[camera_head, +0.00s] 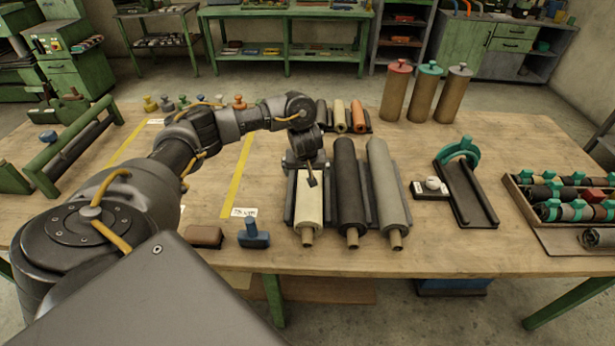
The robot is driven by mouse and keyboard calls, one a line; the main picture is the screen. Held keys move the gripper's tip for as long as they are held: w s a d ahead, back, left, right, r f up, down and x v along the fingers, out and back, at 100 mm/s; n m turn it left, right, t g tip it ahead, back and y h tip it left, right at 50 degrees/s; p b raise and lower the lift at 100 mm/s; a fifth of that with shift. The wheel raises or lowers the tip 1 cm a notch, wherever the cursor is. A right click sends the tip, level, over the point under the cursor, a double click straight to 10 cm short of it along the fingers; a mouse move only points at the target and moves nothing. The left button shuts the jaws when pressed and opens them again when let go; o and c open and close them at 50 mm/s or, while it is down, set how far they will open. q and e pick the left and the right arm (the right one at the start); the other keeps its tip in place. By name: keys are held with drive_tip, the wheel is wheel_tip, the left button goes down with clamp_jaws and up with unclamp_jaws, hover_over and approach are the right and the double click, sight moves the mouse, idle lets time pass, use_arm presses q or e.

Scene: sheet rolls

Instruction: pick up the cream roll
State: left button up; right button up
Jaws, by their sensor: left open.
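The cream roll (308,208) lies lengthwise in a dark rack on the wooden table, with its core end toward me. It is the leftmost of three large rolls. A black roll (349,195) and a grey roll (385,185) lie to its right. My left gripper (312,181) is over the far part of the cream roll and hides some of it. Its jaws are open, and I cannot tell whether they touch the roll. My right gripper is not in view.
A blue-handled tool (253,236) and a brown block (205,236) sit left of the rack. Small rolls (357,116) lie behind it, and tall capped cylinders (423,95) stand at the back. A dark tray (467,193) and a crate (545,236) are at right.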

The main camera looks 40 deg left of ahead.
use_arm(q)
drive_tip(key=shift+w+d+f+b, duration=0.15)
drive_tip(key=shift+w+f+b, duration=0.25)
drive_tip(key=shift+w+f, duration=0.55)
drive_tip(key=shift+s+a+f+b, duration=0.1)
drive_tip(key=shift+a+f+b, duration=0.1)
drive_tip(key=shift+f+b, duration=0.35)
drive_tip(key=shift+s+a+f+b, duration=0.1)
drive_tip(key=shift+a+f+b, duration=0.05)
drive_tip(key=shift+f+b, duration=0.35)
drive_tip(key=shift+w+a+f+b, duration=0.25)
drive_tip(key=shift+w+f+b, duration=0.45)
drive_tip(key=shift+f, duration=0.15)
drive_tip(key=shift+s+r, duration=0.2)
drive_tip(key=shift+r, duration=0.05)
drive_tip(key=shift+c, duration=0.4)
drive_tip(key=shift+w+f, duration=0.1)
drive_tip(key=c, duration=1.7)
drive_tip(key=shift+w, duration=0.15)
drive_tip(key=shift+c, duration=1)
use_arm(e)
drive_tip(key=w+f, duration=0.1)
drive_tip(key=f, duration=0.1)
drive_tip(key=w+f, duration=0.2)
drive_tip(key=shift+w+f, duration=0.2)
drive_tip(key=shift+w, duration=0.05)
use_arm(q)
drive_tip(key=shift+r, duration=0.25)
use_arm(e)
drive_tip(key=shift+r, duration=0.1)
